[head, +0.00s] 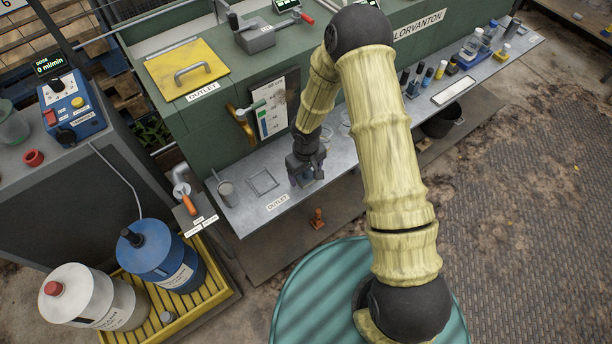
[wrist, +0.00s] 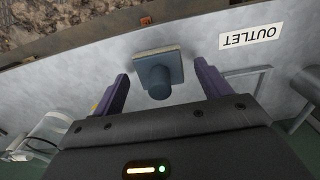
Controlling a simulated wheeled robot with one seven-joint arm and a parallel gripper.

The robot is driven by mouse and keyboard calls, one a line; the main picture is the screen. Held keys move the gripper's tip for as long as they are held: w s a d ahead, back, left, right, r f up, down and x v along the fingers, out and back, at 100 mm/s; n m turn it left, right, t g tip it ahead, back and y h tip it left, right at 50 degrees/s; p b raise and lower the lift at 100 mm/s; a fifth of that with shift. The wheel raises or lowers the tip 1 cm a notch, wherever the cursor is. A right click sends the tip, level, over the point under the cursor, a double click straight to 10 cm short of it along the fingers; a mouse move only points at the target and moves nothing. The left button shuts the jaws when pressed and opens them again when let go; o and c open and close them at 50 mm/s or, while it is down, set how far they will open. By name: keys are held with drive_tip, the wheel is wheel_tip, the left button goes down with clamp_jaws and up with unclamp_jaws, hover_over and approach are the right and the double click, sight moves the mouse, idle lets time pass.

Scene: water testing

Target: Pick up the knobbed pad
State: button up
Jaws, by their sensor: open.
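The knobbed pad (wrist: 158,75) shows in the wrist view as a square, pale-edged plate with a blue-grey round knob. It lies on the grey metal shelf (head: 240,213) near its front edge. My gripper (head: 306,180) is over the shelf in the head view and hides the pad there. Its purple fingers are apart and empty in the wrist view, one on each side of the pad. Gaps show between the knob and both fingers. I cannot tell how far the fingertips are above the shelf.
An OUTLET label (wrist: 252,37) and a square outline (head: 262,181) lie left of my gripper in the head view. A metal cup (head: 228,193) stands farther left. Bottles (head: 428,77) stand along the shelf to the right. The green cabinet (head: 215,125) rises behind.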

drive_tip(key=c, duration=1.1)
wheel_tip(320, 180, up, 10)
drive_tip(key=shift+r+p, duration=0.1)
drive_tip(key=shift+p, duration=0.65)
drive_tip(key=shift+o, duration=1.3)
drive_tip(key=c, duration=0.3)
